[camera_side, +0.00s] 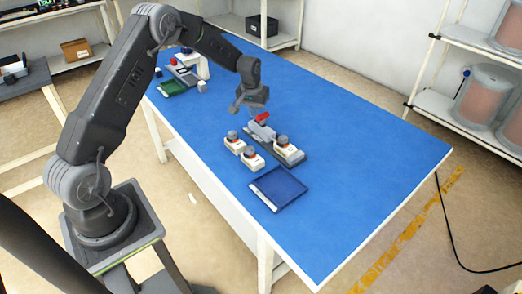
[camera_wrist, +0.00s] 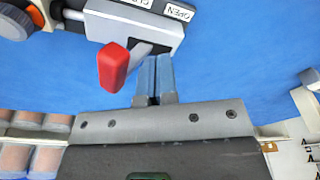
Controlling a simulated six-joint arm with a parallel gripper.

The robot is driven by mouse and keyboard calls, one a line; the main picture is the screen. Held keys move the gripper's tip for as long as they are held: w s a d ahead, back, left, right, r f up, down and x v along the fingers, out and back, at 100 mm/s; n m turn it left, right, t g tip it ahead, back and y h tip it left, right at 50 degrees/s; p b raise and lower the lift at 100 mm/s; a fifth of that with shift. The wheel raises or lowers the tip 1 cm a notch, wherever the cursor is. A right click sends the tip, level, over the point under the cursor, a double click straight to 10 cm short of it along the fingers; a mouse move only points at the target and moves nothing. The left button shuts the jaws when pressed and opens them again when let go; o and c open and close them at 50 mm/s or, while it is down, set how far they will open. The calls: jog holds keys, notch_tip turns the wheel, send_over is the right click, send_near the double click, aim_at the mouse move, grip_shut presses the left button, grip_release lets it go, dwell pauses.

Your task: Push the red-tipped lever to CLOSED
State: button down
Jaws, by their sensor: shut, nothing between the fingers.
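The red-tipped lever (camera_wrist: 113,67) shows in the wrist view as a red cap on a short grey arm, sticking out from a grey housing (camera_wrist: 140,25). The housing carries an OPEN label and a partly cut-off label starting with CLO. I also cannot tell which label the lever points to.
White units with orange-and-dark knobs (camera_side: 252,158) stand in front of and beside the lever housing. A dark blue tray (camera_side: 279,188) lies nearer the front edge. A green tray (camera_side: 173,88) and small items sit at the far left. The blue table's right side (camera_side: 370,150) is clear.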

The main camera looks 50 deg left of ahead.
jog(key=shift+a, duration=0.35)
notch_tip(320, 180, up, 8)
dwell(0.8)
jog(key=shift+r, duration=0.1)
jog(key=s+d+r+m+t, duration=0.2)
jog(key=s+d+r+m, duration=0.1)
jog(key=s+d+r, duration=1.2)
jog(key=s+d+m+t, duration=0.1)
jog(key=s+d, duration=0.2)
jog(key=s, duration=0.5)
jog(key=s+d+m+t, duration=0.1)
jog(key=s+d, duration=0.3)
jog(key=s, duration=0.5)
jog(key=shift+r+m+h, duration=0.4)
jog(key=shift+m, duration=0.1)
jog(key=c, duration=1.8)
grip_release()
jog(key=shift+w, duration=0.1)
